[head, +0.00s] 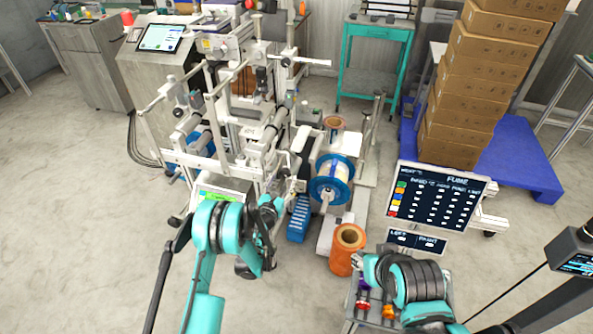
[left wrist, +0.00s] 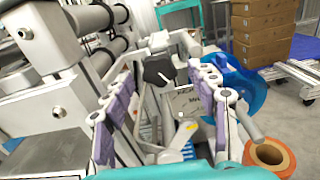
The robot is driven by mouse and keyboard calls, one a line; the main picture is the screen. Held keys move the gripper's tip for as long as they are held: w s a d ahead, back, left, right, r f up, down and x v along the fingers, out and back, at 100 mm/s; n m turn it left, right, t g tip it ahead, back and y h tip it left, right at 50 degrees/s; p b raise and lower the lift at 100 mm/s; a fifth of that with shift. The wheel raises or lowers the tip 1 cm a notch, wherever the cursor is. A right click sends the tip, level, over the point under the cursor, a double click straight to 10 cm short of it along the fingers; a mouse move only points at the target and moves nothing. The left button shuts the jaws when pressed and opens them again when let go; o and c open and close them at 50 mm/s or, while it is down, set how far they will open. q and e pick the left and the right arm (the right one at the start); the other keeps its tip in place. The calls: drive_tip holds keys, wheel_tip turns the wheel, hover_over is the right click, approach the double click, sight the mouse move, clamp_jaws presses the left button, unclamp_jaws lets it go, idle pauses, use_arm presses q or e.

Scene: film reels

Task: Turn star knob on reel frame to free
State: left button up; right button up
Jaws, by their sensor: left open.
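The black star knob (left wrist: 160,69) is on the reel frame (left wrist: 186,100) in the left wrist view. My left gripper (left wrist: 165,80) is open, with its two purple-padded fingers on either side of the knob in the picture. The knob appears ahead of and between the fingers; I cannot see contact. In the head view my left gripper (head: 286,192) is small beside the machine, and I cannot make out the knob there. The blue-flanged reel (head: 331,178) is just right of it, and also shows in the left wrist view (left wrist: 246,88). My right gripper (head: 360,262) is small at lower right; its fingers are unclear.
Machine rollers (left wrist: 42,32) lie close left of my left gripper. An orange roll (head: 347,250) stands below the blue reel. A small table (head: 362,318) with colored parts is near my right arm. A sign board (head: 440,197) and stacked boxes (head: 470,95) are at right.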

use_arm(q)
drive_tip(key=b+x, duration=0.2)
drive_tip(key=x, duration=0.5)
drive_tip(key=shift+w+f, duration=0.1)
drive_tip(key=shift+w, duration=0.2)
drive_tip(key=c, duration=1.3)
clamp_jaws()
